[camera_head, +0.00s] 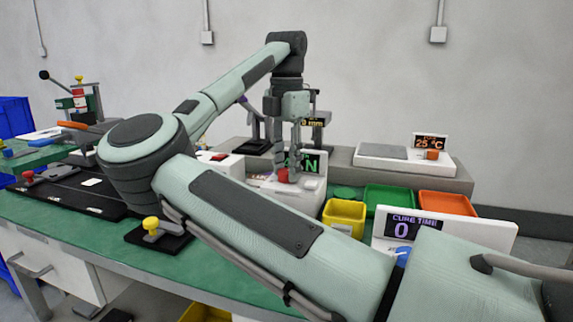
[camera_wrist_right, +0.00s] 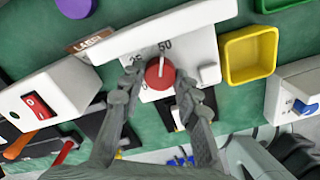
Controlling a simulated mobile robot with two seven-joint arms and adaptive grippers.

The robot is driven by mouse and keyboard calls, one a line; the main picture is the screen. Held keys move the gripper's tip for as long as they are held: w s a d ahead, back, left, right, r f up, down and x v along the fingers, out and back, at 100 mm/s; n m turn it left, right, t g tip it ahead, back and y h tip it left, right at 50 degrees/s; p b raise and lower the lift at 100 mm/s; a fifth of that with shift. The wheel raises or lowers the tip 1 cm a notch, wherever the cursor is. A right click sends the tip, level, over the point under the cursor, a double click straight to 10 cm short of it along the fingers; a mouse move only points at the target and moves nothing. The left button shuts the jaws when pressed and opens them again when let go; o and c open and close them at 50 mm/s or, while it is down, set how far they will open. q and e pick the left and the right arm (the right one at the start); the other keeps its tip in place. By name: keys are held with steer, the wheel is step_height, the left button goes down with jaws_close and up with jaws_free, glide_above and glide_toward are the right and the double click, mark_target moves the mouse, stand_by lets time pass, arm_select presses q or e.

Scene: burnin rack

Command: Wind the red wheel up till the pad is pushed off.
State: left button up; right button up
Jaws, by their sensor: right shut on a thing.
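The red wheel (camera_head: 283,175) is a round knob on the front of a white unit with a green "N" display (camera_head: 313,161), mostly hidden behind my gripper. In the wrist view the red wheel (camera_wrist_right: 160,73) sits on a white dial plate marked 0, 25 and 50. My right gripper (camera_head: 287,167) reaches down from above and is shut on the wheel. In the wrist view its fingers (camera_wrist_right: 157,84) lie on either side of it. I cannot pick out the pad for sure. My left gripper is not in view.
A yellow bin (camera_head: 344,215), a green bin (camera_head: 388,198) and an orange bin (camera_head: 447,204) stand right of the unit. A white box with a red switch (camera_wrist_right: 37,105) is close on the left. A "CURE TIME" display (camera_head: 416,226) stands in front. My right arm covers much of the bench.

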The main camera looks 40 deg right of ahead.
mark_target(287, 171)
steer(key=o, duration=0.9)
step_height(287, 171, up, 12)
stand_by(0.5)
